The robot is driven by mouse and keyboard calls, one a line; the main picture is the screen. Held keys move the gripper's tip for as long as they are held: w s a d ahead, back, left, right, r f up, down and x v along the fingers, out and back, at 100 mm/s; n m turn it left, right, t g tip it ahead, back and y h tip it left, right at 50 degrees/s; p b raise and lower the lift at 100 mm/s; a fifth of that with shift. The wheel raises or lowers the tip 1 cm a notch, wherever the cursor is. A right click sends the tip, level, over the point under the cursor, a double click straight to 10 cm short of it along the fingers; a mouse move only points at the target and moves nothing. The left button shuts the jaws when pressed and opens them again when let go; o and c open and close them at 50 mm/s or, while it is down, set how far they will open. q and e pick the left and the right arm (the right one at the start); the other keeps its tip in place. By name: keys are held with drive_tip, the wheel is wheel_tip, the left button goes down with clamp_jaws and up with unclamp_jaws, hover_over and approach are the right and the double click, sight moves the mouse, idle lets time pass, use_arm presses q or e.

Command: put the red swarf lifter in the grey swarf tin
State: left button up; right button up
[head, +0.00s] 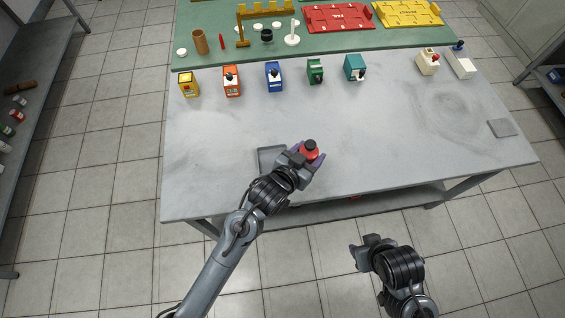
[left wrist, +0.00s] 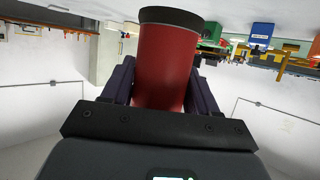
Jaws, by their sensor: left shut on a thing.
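The red swarf lifter (head: 311,154) is a red cylinder with a black top. My left gripper (head: 306,158) is shut on it near the front of the grey table. In the left wrist view the lifter (left wrist: 165,62) stands between the two dark purple fingers (left wrist: 160,85), its black rim at the top of the picture. A grey square thing (head: 268,156), which looks like the swarf tin, lies just left of the gripper and is partly hidden by it. My right gripper (head: 370,250) is in front of the table, over the floor; its fingers are unclear.
A row of small coloured boxes (head: 273,77) stands along the back of the table (head: 400,140). A flat grey square (head: 502,128) lies at the far right. Behind are a green mat (head: 340,45) and red and yellow trays (head: 338,17). The table's middle right is clear.

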use_arm(q)
drive_tip(key=shift+w+r, duration=0.15)
drive_tip(key=shift+w, duration=0.2)
drive_tip(key=shift+w+a+f+b, duration=0.5)
drive_tip(key=shift+w+a+f, duration=0.5)
drive_tip(key=shift+a+f, duration=0.65)
drive_tip(key=shift+w+a+f+b, duration=0.55)
drive_tip(key=shift+w+a+f, duration=0.4)
drive_tip(key=shift+a+f, duration=0.65)
drive_tip(key=shift+w+a+f+b, duration=0.5)
drive_tip(key=shift+w+a+f, duration=0.5)
drive_tip(key=shift+a+f, duration=0.65)
drive_tip(key=shift+d+f, duration=0.15)
drive_tip(key=shift+f, duration=0.15)
drive_tip(key=o, duration=1.3)
drive_tip(key=shift+c, duration=0.2)
